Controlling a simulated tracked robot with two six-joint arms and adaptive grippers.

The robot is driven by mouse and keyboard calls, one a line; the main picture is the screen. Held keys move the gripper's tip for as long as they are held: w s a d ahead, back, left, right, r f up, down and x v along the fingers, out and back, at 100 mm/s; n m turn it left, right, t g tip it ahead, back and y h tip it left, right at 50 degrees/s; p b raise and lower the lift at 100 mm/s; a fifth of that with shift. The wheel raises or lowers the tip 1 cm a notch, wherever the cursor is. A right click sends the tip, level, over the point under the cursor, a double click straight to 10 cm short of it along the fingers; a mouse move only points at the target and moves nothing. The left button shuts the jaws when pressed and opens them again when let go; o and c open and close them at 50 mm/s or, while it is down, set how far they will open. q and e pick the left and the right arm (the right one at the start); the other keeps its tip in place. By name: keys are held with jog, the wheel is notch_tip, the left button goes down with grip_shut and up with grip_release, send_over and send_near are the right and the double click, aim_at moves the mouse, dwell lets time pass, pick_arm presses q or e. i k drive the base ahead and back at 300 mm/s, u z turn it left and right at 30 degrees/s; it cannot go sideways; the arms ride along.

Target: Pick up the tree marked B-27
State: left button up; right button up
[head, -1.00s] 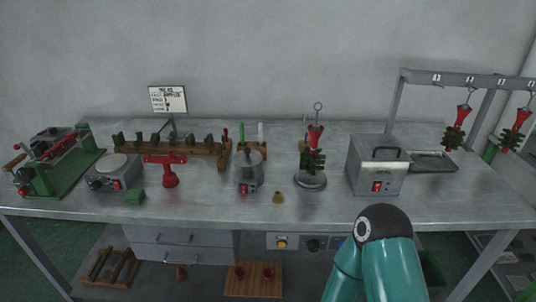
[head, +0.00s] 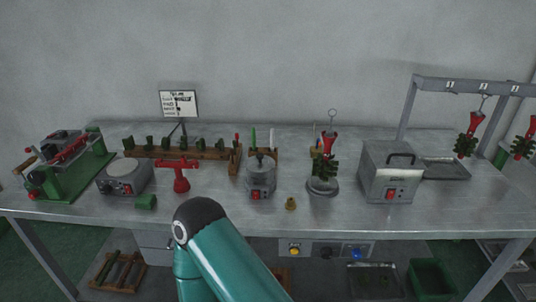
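A wax tree with a red stem and dark green pieces stands upright on a round base (head: 322,187), with a wire loop above it. The tree itself (head: 326,165) is right of centre on the bench. A second tree (head: 467,140) hangs from the grey rail (head: 470,87) at the right. A third tree (head: 524,145) hangs by the right picture edge. No B-27 marking is readable on any tree. Neither gripper is in view; only a teal arm link of mine shows at the bottom centre.
A steel box with a handle (head: 388,172) and a shallow tray (head: 446,169) stand right of the stand. The front strip of the bench (head: 430,212) is clear.

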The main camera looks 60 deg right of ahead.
aim_at(320, 166)
jog(key=z, duration=0.5)
jog(key=i, duration=0.1)
jog(key=u, duration=1)
jog(key=k, duration=2.3)
jog(key=z, duration=0.95)
jog(key=i, duration=0.9)
jog(key=z, duration=0.15)
